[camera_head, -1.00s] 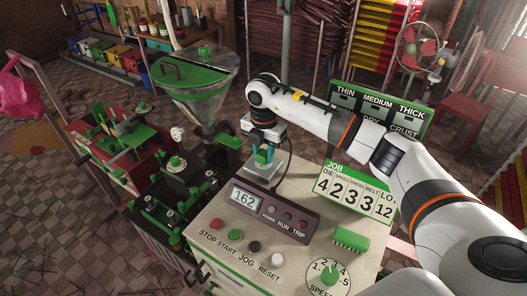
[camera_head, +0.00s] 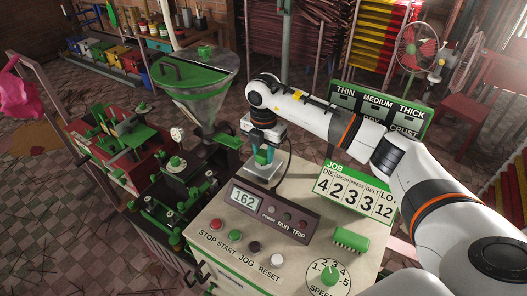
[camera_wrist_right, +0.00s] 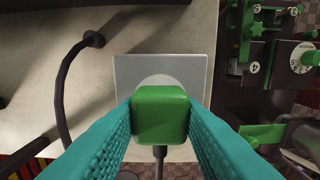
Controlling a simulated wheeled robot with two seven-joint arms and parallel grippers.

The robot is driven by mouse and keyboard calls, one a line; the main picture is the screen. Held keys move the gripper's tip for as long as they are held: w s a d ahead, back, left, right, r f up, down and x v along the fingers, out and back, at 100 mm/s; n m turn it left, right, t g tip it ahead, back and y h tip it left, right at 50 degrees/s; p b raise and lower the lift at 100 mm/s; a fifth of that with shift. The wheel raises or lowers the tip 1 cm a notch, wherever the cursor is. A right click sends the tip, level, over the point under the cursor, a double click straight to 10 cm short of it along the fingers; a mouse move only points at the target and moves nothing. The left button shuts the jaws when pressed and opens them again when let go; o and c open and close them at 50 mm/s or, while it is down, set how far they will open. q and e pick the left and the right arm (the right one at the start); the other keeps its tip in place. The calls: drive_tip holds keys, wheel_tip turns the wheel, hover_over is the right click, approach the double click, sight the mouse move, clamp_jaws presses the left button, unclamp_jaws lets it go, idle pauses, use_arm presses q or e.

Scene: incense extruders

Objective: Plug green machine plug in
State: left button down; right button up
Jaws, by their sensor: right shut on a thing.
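The green plug (camera_wrist_right: 160,114) is between the teal fingers of my right gripper (camera_wrist_right: 160,122) in the right wrist view. A dark cord runs from it toward the bottom of that view. Behind the plug is a light grey square socket plate (camera_wrist_right: 130,68) with a paler round face, mostly covered by the plug. In the head view my right gripper (camera_head: 263,155) points down over the socket plate (camera_head: 257,178) on the machine's top, at the back of the control panel. I cannot tell whether the plug touches the socket or sits in it. My left gripper is not in view.
A dark cable (camera_wrist_right: 63,92) curves across the panel beside the plate. A display box (camera_head: 273,214), a job board (camera_head: 355,190) and buttons stand in front. A green hopper (camera_head: 196,85) and extruder parts are to the left in the head view.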

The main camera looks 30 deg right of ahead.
sight(263, 153)
drive_tip(key=shift+f+b, duration=0.4)
drive_tip(key=shift+f, duration=0.2)
idle(0.3)
drive_tip(key=o, duration=1)
drive_tip(key=shift+r, duration=0.1)
drive_tip(key=shift+w+r, duration=0.1)
drive_tip(key=shift+r, duration=0.3)
wheel_tip(263, 153, up, 11)
drive_tip(key=b, duration=0.3)
